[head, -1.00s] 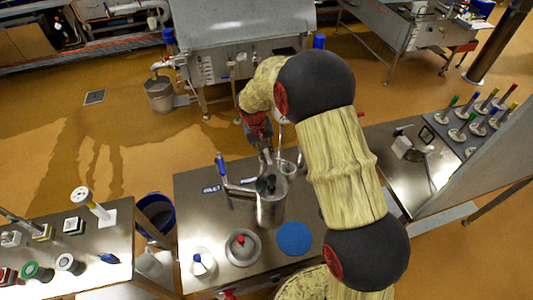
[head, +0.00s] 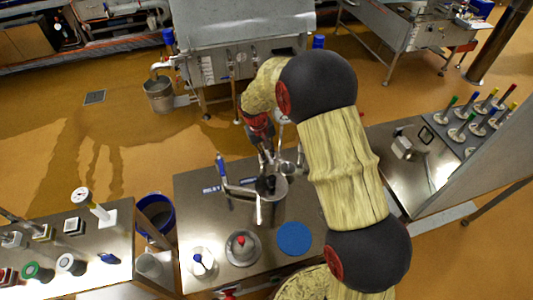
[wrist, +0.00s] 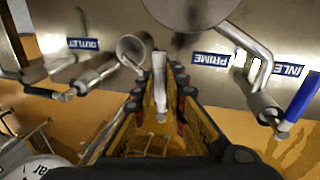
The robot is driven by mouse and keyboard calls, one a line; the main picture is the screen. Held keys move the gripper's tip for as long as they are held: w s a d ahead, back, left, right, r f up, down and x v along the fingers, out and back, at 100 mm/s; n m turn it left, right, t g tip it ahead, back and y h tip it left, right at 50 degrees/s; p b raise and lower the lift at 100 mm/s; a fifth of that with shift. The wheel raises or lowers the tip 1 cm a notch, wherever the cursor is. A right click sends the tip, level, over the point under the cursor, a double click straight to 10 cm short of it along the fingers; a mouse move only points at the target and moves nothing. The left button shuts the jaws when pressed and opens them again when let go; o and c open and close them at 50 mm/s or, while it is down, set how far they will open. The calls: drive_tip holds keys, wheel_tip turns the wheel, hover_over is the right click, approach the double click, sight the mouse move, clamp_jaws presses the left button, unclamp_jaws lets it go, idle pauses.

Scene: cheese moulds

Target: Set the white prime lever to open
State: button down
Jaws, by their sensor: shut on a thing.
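The white prime lever (wrist: 160,85) stands between the fingers of my gripper (wrist: 160,94) in the wrist view, and the gripper is shut on it. The PRIME label (wrist: 211,59) is just right of the lever. In the head view my gripper (head: 267,157) is behind the steel vessel (head: 271,208) on the pump table (head: 205,225). The lever is hard to make out there, and the arm covers part of the area.
A blue-handled lever (head: 221,166) rises left of the vessel, by the INLET label (wrist: 288,70). The OUTLET label (wrist: 83,43) is at the wrist view's left. A blue disc (head: 294,238) and a red-knobbed lid (head: 242,247) lie in front. A blue bucket (head: 157,213) stands left.

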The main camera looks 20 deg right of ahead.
drive_tip(key=shift+w+d+n+t+y+p, duration=0.25)
drive_tip(key=shift+d+n+p, duration=0.55)
drive_tip(key=shift+n, duration=0.8)
drive_tip(key=shift+w+d+n+t+p, duration=0.3)
drive_tip(key=shift+w+d+n+p, duration=0.35)
drive_tip(key=shift+n, duration=0.95)
drive_tip(key=shift+w+d+n+t+y+p, duration=0.2)
drive_tip(key=shift+d+n+p, duration=0.7)
drive_tip(key=shift+n, duration=0.7)
drive_tip(key=shift+a, duration=0.1)
drive_tip(key=c, duration=1.8)
unclamp_jaws()
wheel_tip(320, 180, up, 12)
drive_tip(key=s+a, duration=0.1)
drive_tip(key=s, duration=0.1)
drive_tip(key=shift+a, duration=0.2)
